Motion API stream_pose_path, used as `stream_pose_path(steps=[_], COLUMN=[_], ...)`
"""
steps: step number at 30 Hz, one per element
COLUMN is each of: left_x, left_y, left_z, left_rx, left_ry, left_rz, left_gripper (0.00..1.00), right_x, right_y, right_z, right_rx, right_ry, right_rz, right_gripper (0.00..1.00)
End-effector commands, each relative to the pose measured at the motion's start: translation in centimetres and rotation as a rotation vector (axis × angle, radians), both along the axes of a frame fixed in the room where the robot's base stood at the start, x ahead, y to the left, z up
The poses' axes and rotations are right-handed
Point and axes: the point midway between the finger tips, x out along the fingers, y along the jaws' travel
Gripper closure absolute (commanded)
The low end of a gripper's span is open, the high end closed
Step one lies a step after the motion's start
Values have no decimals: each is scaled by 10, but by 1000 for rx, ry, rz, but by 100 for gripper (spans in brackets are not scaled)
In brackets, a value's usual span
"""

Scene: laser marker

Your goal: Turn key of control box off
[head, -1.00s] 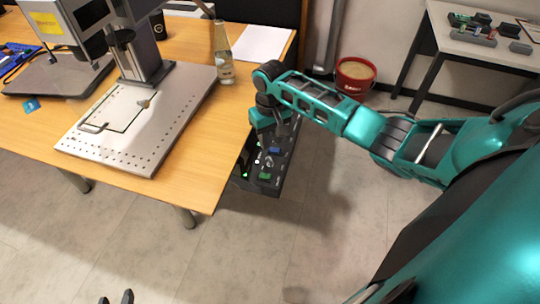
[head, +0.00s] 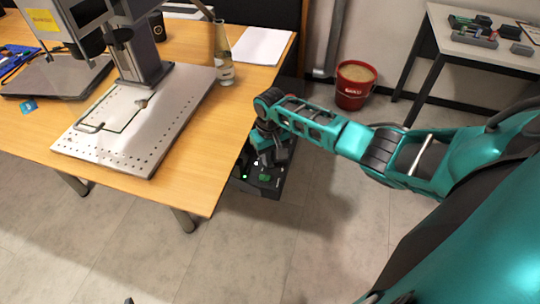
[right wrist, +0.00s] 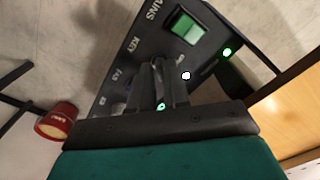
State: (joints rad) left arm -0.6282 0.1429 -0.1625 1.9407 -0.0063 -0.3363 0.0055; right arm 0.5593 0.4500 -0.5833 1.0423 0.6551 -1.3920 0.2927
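The black control box (head: 262,188) hangs beside the right edge of the wooden table, partly hidden by my right arm. In the right wrist view its panel (right wrist: 215,42) shows a lit green switch (right wrist: 187,27), a "KEY" label, a green light (right wrist: 227,52) and a white light (right wrist: 186,76). My right gripper (head: 266,158) is at the panel. In the right wrist view its fingers (right wrist: 160,72) are close together below the "KEY" label, and they hide the key. Whether they grip it cannot be told. Only a dark tip of my left gripper (head: 128,301) shows at the bottom edge.
The wooden table (head: 215,145) carries a machine with a perforated metal plate (head: 165,140), a bottle (head: 222,60) and paper (head: 262,46). A red bucket (head: 354,92) stands on the floor. A side table (head: 480,52) is at the upper right. The front floor is clear.

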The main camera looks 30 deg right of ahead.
Motion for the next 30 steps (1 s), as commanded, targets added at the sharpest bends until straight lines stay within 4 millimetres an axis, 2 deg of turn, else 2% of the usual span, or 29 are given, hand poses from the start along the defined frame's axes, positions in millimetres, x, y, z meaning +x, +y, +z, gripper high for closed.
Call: stream_pose_path(steps=[1,5,20,30], left_x=[0,0,2,3], left_y=[0,0,0,0], left_z=[0,0,4,17], left_rx=[0,0,-1,0], left_ry=[0,0,-5,-7], left_rz=[0,0,0,0], left_gripper=[57,57,57,57], right_x=[0,0,0,0], right_y=[0,0,0,0], right_z=[0,0,1,2], right_rx=[0,0,0,0], right_ry=[0,0,1,2], right_rz=[0,0,29,235], right_gripper=[89,100,100,100])
